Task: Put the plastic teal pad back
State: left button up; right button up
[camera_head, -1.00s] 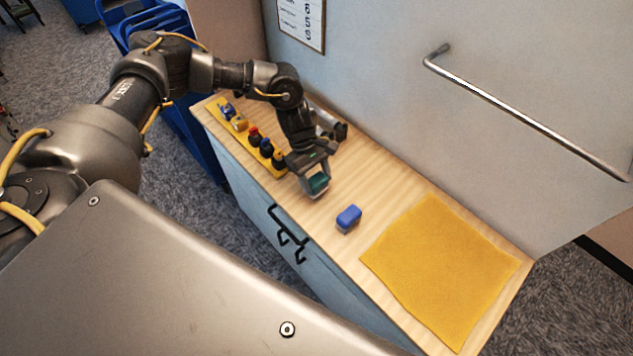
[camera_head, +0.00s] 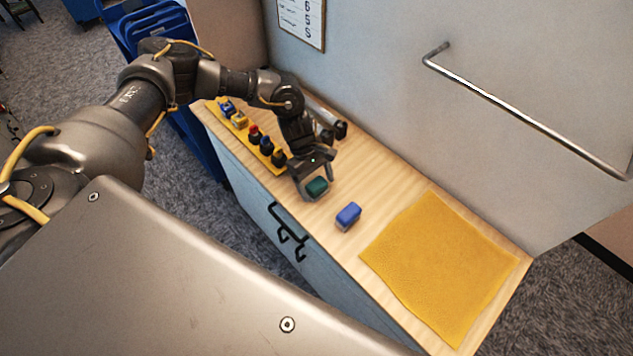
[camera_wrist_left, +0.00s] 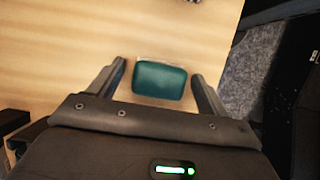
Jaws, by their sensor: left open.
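The teal pad (camera_head: 317,187) is a small rounded block with a pale lower part, at the wooden counter's front side. My left gripper (camera_head: 316,190) is open, its fingers on either side of the pad. In the left wrist view, the teal pad (camera_wrist_left: 159,80) lies between the fingers of the gripper (camera_wrist_left: 160,76), with a gap on each side. The pad's contact with the counter is partly hidden. My right gripper is not in view.
A blue pad (camera_head: 348,215) stands to the right. A yellow rack (camera_head: 282,171) with several dark, coloured-top pieces lies to the left along the front edge. A yellow cloth (camera_head: 440,265) covers the counter's right end. A metal rail (camera_head: 530,112) is on the wall.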

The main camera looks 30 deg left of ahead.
pick_arm(q)
jog(key=shift+r, duration=0.2)
jog(key=shift+w+a+r, duration=0.1)
jog(key=shift+r, duration=0.1)
jog(key=b+v, duration=0.3)
jog(key=v, duration=0.8)
jog(key=shift+r+b, duration=0.3)
jog(key=shift+b, duration=0.1)
jog(key=shift+f, duration=0.1)
